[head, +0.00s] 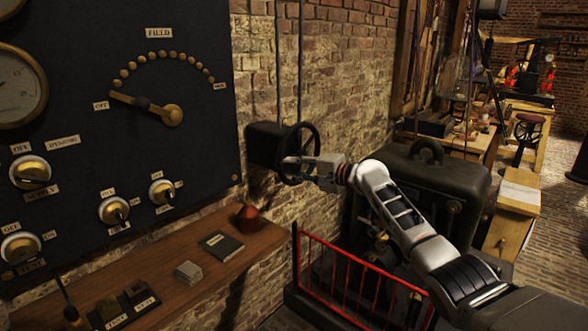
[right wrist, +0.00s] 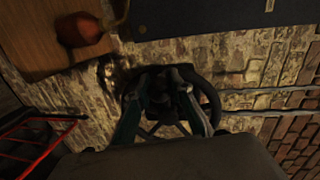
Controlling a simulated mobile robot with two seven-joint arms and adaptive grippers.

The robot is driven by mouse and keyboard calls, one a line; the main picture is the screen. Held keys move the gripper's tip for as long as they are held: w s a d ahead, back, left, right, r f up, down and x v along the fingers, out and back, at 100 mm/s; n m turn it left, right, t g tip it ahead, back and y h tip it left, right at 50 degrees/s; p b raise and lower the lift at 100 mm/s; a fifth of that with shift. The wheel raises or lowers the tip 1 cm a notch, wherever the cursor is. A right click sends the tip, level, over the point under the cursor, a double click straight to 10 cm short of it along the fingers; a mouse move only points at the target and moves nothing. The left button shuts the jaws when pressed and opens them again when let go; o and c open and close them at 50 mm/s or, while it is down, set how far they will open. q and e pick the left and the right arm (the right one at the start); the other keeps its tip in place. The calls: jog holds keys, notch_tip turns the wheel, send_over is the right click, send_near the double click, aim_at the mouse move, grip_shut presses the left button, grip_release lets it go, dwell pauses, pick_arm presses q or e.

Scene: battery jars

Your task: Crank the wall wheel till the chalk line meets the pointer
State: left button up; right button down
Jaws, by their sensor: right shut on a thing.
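The black spoked wall wheel (head: 316,138) stands out from a dark box (head: 260,146) on the brick wall, right of the black panel. My right gripper (head: 290,160) reaches it from the right and is shut on it. Which part of the wheel sits between the fingers is hard to tell. In the right wrist view the wheel (right wrist: 214,100) is dark, and the two fingers (right wrist: 166,88) reach over its middle. I cannot make out a chalk line or a pointer on the wheel or box. My left gripper is not in view.
A wooden shelf (head: 260,240) with a red pot (head: 248,217) and a dark book (head: 221,245) runs below the panel (head: 80,120). A red railing (head: 345,265) and a dark machine (head: 440,185) stand below and right of the wheel. Pipes (head: 301,60) rise above it.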

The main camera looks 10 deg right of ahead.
jog(key=shift+w+r, duration=0.1)
jog(key=shift+r, duration=0.5)
jog(key=c, duration=1.8)
grip_release()
jog(key=shift+o, duration=0.2)
jog(key=shift+f, duration=0.4)
jog(key=v, duration=1.2)
